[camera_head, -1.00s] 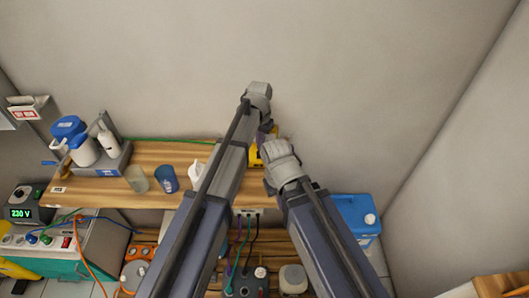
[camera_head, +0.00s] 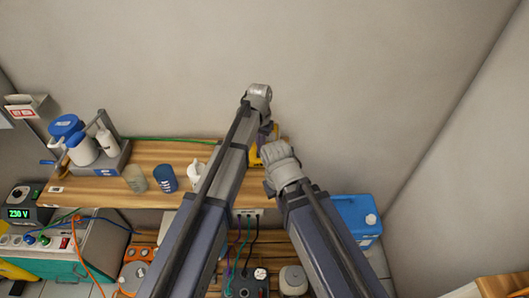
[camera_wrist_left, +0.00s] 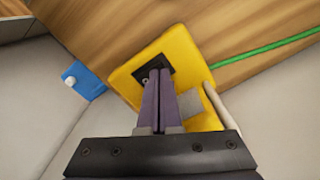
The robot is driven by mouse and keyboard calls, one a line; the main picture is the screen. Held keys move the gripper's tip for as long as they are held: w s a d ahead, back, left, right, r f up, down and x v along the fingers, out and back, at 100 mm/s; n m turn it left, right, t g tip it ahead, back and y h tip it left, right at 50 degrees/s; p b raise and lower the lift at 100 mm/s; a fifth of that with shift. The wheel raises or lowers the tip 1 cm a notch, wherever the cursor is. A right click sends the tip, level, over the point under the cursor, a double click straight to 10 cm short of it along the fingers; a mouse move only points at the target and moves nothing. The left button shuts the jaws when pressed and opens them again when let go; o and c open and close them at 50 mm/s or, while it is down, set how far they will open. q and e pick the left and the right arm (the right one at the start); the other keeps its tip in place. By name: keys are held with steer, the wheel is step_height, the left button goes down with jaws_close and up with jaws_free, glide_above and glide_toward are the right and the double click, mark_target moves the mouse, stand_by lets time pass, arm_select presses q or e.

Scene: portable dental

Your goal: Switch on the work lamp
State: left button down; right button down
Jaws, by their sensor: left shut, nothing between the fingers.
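The work lamp is a yellow body (camera_wrist_left: 192,62) with a black switch plate (camera_wrist_left: 140,76), seen close up in the left wrist view. In the head view only small parts of the yellow body (camera_head: 254,158) show between my two arms, at the back of the wooden bench. My left gripper (camera_wrist_left: 160,72) is shut and empty, its purple fingers pressed together. Its fingertips overlap the black switch plate in the picture; I cannot tell whether they touch it. My right gripper is hidden below its grey wrist.
The wooden bench (camera_head: 97,190) carries a blue cup (camera_head: 165,179), a grey-green cup (camera_head: 134,179) and a blue-lidded white container (camera_head: 82,147) on the left. A green cable (camera_wrist_left: 262,47) runs beside the lamp. A blue canister (camera_head: 355,215) stands at the right.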

arm_select(q)
steer(key=shift+f, duration=0.2)
steer(key=shift+r, duration=0.15)
step_height(320, 180, up, 7)
steer(key=p, duration=0.7)
steer(key=s+a+f+n+b, duration=0.1)
steer(key=s+a, duration=0.2)
steer(key=s, duration=0.9)
steer(key=s+a+f+n+y+b, duration=0.1)
steer(key=s+a+f+b, duration=0.1)
steer(key=s, duration=1)
steer(key=shift+a+f+b, duration=0.25)
steer(key=shift+a+b, duration=0.05)
steer(key=shift+a, duration=0.2)
